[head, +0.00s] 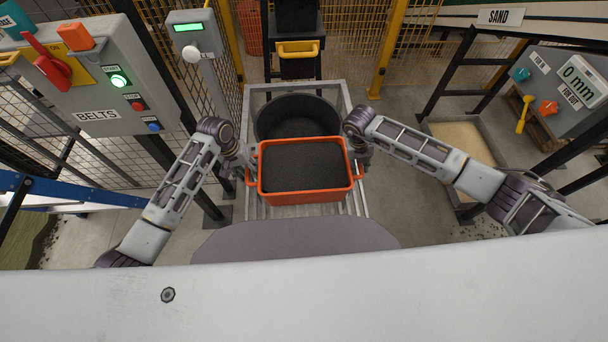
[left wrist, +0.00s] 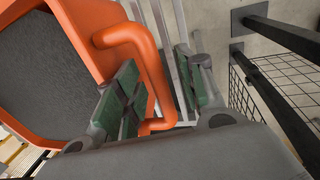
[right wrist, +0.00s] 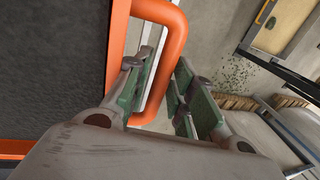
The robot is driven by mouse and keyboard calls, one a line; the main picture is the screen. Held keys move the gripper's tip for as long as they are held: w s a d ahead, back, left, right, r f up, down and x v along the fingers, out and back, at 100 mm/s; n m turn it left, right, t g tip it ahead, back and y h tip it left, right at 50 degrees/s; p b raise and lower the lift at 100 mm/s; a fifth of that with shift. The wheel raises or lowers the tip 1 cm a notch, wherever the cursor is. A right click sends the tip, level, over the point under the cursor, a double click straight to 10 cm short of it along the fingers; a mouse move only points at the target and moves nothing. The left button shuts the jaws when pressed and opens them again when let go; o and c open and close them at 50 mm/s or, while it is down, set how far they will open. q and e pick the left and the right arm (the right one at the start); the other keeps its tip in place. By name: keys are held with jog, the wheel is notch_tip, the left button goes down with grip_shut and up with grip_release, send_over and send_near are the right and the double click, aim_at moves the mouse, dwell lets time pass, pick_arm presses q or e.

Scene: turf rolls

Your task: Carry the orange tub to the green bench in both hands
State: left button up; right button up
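The orange tub (head: 305,197) is full of dark granules and sits upright on a slatted metal stand (head: 285,212), directly before me. It has a loop handle at each side. My left gripper (head: 246,166) is at the left handle. In the left wrist view, its green-padded fingers (left wrist: 160,90) are apart, with the orange handle (left wrist: 152,75) between them. My right gripper (head: 358,163) is at the right handle. In the right wrist view, its fingers (right wrist: 166,92) are apart on either side of the handle (right wrist: 174,45). No green bench can be made out.
A black round bin (head: 268,118) stands just behind the tub, below a chute with a yellow handle (head: 297,49). A BELTS control panel (head: 97,90) is at left, near a blue rail (head: 100,196). A SAND station with a tray (head: 462,140) is at right.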

pick_arm(q)
jog(key=c, duration=0.6)
pick_arm(e)
grip_shut()
pick_arm(q)
grip_shut()
jog(key=shift+r, duration=0.25)
pick_arm(e)
jog(key=shift+r, duration=0.3)
